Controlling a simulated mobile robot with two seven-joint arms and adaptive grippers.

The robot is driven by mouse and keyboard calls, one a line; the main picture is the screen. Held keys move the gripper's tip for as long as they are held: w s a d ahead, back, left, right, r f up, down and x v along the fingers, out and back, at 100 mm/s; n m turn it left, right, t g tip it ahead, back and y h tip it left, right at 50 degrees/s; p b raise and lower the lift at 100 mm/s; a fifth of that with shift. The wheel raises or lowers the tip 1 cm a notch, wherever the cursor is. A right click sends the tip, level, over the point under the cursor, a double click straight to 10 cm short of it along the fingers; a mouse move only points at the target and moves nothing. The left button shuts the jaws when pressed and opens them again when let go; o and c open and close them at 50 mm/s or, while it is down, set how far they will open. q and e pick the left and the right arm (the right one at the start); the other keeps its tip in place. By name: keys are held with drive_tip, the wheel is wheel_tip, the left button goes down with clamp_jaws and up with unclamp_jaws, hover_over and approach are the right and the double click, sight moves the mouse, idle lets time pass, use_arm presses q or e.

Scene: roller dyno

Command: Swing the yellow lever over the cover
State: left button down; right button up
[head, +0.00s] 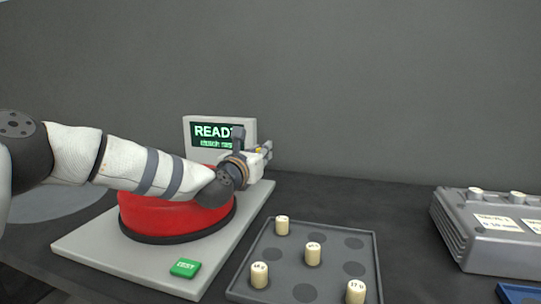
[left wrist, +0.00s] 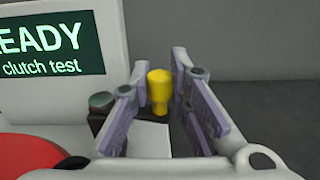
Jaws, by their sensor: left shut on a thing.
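The yellow lever (left wrist: 160,88) stands upright between the fingers of my left gripper (left wrist: 162,80) in the left wrist view. Only its rounded knob and a short neck show there. In the head view my left gripper (head: 264,154) is at the right end of the machine, beside the screen, with a small bit of yellow at its fingers. The gripper is shut on the lever. The red round cover (head: 170,215) sits on the pale base, partly hidden behind my left arm. Its edge also shows in the left wrist view (left wrist: 28,152). My right gripper is not in view.
A screen (head: 218,130) reading READY stands behind the cover. A green button (head: 185,268) is on the base's front. A grey tray (head: 308,272) with several cream pegs lies to the right. A grey box (head: 495,235) stands at the far right.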

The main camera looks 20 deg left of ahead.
use_arm(q)
drive_tip(key=shift+d+f, duration=0.1)
drive_tip(key=shift+f, duration=0.05)
drive_tip(key=c, duration=1.5)
unclamp_jaws()
drive_tip(key=shift+s, duration=0.1)
drive_tip(key=s, duration=1.2)
